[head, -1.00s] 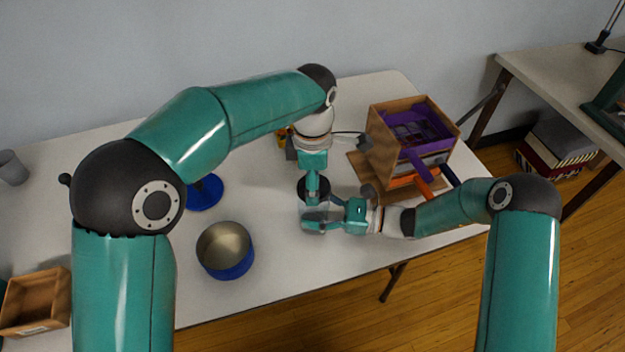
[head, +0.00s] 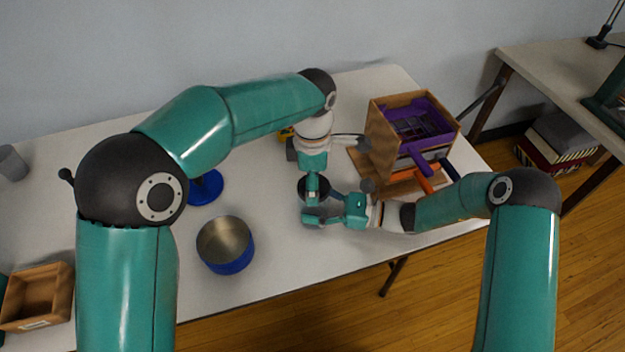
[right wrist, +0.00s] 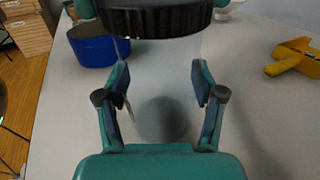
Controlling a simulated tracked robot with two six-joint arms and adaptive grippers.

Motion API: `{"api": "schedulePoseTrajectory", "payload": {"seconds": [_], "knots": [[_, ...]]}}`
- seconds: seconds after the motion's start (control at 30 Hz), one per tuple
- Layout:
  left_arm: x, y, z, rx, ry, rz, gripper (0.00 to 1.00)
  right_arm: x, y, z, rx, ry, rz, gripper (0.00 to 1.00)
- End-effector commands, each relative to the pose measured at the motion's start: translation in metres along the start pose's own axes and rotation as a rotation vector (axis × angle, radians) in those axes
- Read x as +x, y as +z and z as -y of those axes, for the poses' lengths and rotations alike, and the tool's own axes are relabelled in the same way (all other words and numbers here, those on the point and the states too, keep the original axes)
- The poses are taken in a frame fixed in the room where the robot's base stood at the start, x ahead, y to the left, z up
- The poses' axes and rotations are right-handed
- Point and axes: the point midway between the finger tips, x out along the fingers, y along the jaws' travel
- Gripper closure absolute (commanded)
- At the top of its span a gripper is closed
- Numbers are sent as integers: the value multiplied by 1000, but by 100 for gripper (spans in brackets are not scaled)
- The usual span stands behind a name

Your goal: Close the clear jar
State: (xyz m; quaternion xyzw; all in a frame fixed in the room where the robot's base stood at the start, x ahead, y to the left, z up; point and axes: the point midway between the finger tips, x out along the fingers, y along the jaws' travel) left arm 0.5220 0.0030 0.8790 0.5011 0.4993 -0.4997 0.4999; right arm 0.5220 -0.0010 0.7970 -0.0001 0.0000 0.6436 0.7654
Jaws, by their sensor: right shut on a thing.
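The clear jar (right wrist: 165,65) is see-through and stands between the two fingers of my right gripper (right wrist: 160,88), which is shut on its sides. In the head view, my right gripper (head: 322,209) comes in from the right, and the jar is mostly hidden there. My left gripper (head: 313,184) points down from above and holds the black ribbed lid (right wrist: 155,20). The lid is level across the top of the jar, with left fingers at both its sides. I cannot tell whether it touches the rim.
A blue pot (head: 228,262) stands left of the grippers, near a blue round base (head: 205,188). A wooden box (head: 382,128) with purple and orange parts stands at the right. A wooden tray (head: 62,297) lies front left. The table (head: 285,270) is bare in front.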

Motion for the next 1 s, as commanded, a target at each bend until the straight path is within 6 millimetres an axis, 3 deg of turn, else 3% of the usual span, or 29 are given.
{"api": "schedulePoseTrajectory", "payload": {"seconds": [0.57,0.6,0.67,0.83,1.0], "knots": [[12,0,0,0,-1,-1,43,0,0,0,0,0,0,95],[12,0,0,0,-1,-1,43,0,0,0,0,0,0,100],[11,0,0,10,-1,-1,43,0,0,0,0,0,0,100],[11,0,0,178,-1,0,43,0,0,0,0,0,0,100],[11,0,-1,537,0,1,43,0,0,0,0,0,0,100]]}}
